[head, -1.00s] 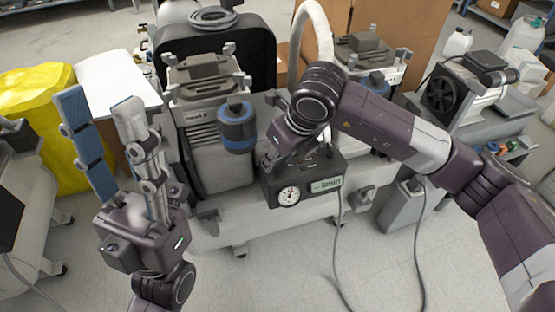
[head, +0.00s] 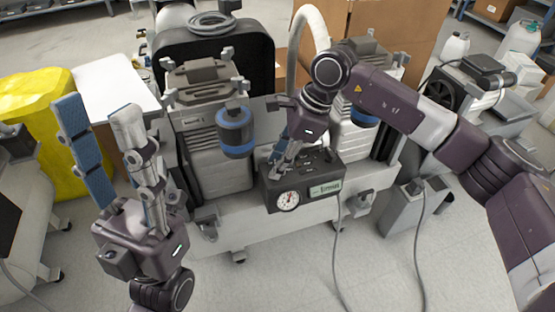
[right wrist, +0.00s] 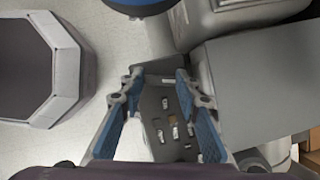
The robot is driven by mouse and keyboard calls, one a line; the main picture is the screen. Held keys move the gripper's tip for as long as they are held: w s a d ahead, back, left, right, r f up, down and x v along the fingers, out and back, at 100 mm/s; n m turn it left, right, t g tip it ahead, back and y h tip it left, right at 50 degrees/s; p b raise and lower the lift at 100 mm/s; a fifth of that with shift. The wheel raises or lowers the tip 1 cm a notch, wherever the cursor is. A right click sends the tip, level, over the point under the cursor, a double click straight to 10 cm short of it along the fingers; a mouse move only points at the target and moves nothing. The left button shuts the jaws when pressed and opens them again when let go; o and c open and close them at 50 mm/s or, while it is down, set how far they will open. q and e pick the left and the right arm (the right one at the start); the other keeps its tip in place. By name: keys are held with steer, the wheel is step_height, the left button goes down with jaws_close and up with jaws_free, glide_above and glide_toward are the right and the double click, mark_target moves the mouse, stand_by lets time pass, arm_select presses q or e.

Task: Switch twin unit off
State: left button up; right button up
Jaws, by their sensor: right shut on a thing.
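The twin unit (head: 235,232) is a pale wheeled frame with two grey compressors, the left one (head: 212,140) with a blue-banded canister (head: 235,130). A dark control box (head: 325,186) with a round gauge (head: 288,200) and green label is on its front. My right gripper (head: 279,158) is at the left part of the box's top. In the right wrist view, the box's top (right wrist: 170,105), with several small switches, shows between the fingers (right wrist: 157,78); they are shut on the box, though contact is unclear. Switch positions are too small to tell. My left gripper (head: 98,108) is open, empty, left of the unit.
A yellow bag (head: 35,95) and white-topped table (head: 115,85) stand at the left. A cable (head: 337,250) hangs from the box to the floor. Another machine (head: 455,90) stands at the right. The floor in front is clear.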

steer(key=shift+w+n+g, duration=0.1)
steer(key=shift+n+g, duration=0.4)
steer(key=shift+n, duration=1)
steer(key=o, duration=1.2)
steer(key=shift+c, duration=0.2)
steer(key=v, duration=1.2)
steer(key=shift+w+a, duration=0.15)
